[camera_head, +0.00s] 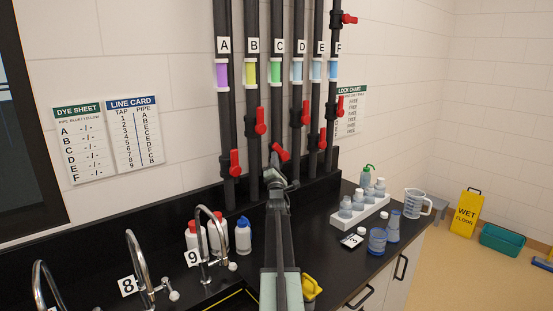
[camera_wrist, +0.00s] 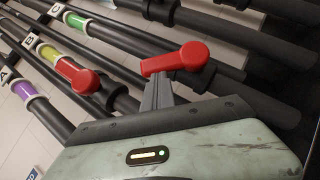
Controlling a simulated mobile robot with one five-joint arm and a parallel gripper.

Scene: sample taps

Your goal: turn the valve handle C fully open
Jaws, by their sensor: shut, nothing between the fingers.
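Pipe C (camera_head: 276,105) is a dark vertical pipe with a green window and a C label. Its red valve handle (camera_head: 280,153) sits low on the pipe, tilted diagonally, neither along the pipe nor square across it. It also shows in the wrist view (camera_wrist: 182,57), just beyond the fingertips. My gripper (camera_head: 275,170) is at the handle's lower side, fingers shut with nothing between them. In the wrist view the closed fingers (camera_wrist: 158,90) reach up to the underside of the handle. They look close to or touching it; I cannot tell which.
Neighbouring red handles on pipe B (camera_head: 261,121), pipe A (camera_head: 235,163) and pipe D (camera_head: 305,113) stand close by. Bottles (camera_head: 243,236) and a curved tap (camera_head: 203,235) are left of my arm. A white bottle rack (camera_head: 360,212) stands to the right on the black counter.

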